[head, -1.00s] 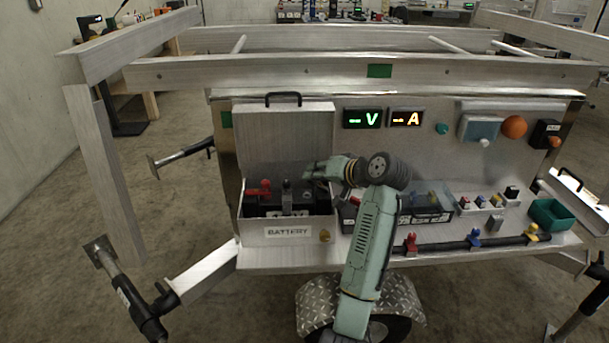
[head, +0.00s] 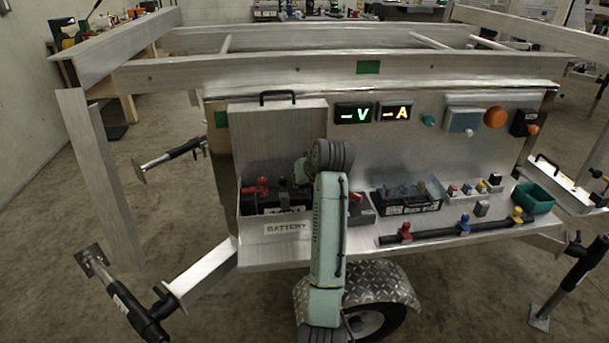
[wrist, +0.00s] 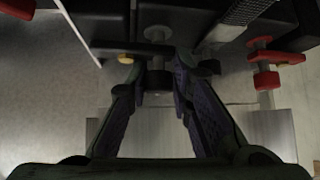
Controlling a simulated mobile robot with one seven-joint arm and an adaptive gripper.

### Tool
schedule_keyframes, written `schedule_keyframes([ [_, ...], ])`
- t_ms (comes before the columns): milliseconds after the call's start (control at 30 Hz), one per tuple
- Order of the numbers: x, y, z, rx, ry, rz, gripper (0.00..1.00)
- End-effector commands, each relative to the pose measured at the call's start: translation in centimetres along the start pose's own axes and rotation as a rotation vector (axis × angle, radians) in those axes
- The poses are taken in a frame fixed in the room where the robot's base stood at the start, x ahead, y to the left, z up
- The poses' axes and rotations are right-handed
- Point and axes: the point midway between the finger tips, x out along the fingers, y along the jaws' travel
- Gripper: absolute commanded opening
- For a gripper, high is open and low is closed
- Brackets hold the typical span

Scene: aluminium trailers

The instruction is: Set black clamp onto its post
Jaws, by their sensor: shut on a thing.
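My gripper (wrist: 157,76) is shut on the black clamp (wrist: 157,60), which sits between the two fingertips in the wrist view. The clamp has a dark round body and a crossbar. In the head view my own arm hides most of the gripper over the open battery box (head: 287,230). The red clamp (head: 262,184) is on the left in that box and also shows at the right of the wrist view (wrist: 268,62). I cannot tell whether the black clamp is seated on its post or held just above it.
The raised lid (head: 270,130) stands behind the box. A second black battery (head: 408,198) is to the right, with a green bin (head: 533,198) beyond. A dark bar with red, blue and yellow clamps (head: 450,233) lies along the shelf front. A yellow piece (wrist: 125,58) is near the left finger.

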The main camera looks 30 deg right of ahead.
Motion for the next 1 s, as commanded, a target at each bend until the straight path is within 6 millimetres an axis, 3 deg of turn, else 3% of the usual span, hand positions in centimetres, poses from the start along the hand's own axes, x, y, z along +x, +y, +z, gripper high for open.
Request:
schedule_keyframes([
  [767,0.06,0.44,0.00,-0.065,-0.004,0.083,0.00],
  [800,0.07,0.44,0.00,-0.065,-0.005,0.083,0.24],
  [1000,0.15,0.29,0.10,-0.065,-0.008,0.080,0.37],
])
